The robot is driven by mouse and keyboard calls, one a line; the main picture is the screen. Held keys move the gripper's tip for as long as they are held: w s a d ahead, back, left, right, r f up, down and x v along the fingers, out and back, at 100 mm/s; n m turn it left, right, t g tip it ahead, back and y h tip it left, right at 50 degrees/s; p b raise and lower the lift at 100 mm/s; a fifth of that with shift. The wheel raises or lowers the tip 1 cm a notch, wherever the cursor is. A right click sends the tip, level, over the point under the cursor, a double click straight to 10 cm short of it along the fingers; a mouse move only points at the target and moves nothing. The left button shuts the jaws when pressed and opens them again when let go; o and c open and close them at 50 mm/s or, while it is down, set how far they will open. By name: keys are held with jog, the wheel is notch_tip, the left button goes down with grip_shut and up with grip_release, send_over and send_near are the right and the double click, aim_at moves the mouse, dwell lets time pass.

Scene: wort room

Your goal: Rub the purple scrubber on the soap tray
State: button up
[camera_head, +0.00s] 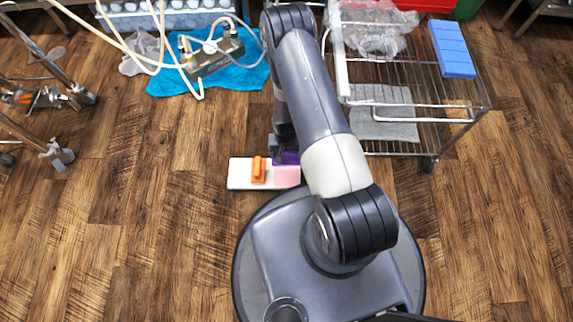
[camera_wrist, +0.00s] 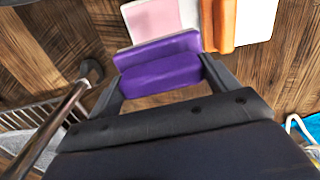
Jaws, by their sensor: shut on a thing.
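The purple scrubber (camera_head: 287,157) is at the back right edge of the soap tray (camera_head: 237,173), beside the tray's pink part (camera_head: 287,177). My gripper (camera_head: 284,147) is shut on the scrubber; my arm partly hides it in the head view. In the wrist view my gripper (camera_wrist: 160,75) has a finger at each end of the purple scrubber (camera_wrist: 160,68). The pink part (camera_wrist: 152,17) lies just beyond it. I cannot tell whether scrubber and tray touch. An orange scrubber (camera_head: 258,170) sits on the tray's white part; it also shows in the wrist view (camera_wrist: 218,25).
A wire cart (camera_head: 428,160) stands at the back right, with a blue block (camera_head: 452,50) and a grey cloth (camera_head: 385,115). A blue cloth (camera_head: 235,75) with a power strip (camera_head: 214,57) and cables lies at the back.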

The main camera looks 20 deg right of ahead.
aim_at(287, 159)
jog(key=f, duration=0.1)
jog(key=f+b, duration=0.1)
jog(key=f, duration=0.1)
jog(key=shift+s+f, duration=0.3)
jog(key=shift+s, duration=0.1)
jog(key=shift+f+b, duration=1.8)
jog(key=shift+f, duration=1.1)
jog(key=shift+f+b, duration=0.55)
jog(key=shift+b, duration=0.2)
jog(key=shift+r, duration=0.1)
jog(key=shift+r+p, duration=2.05)
jog(key=shift+r, duration=1.4)
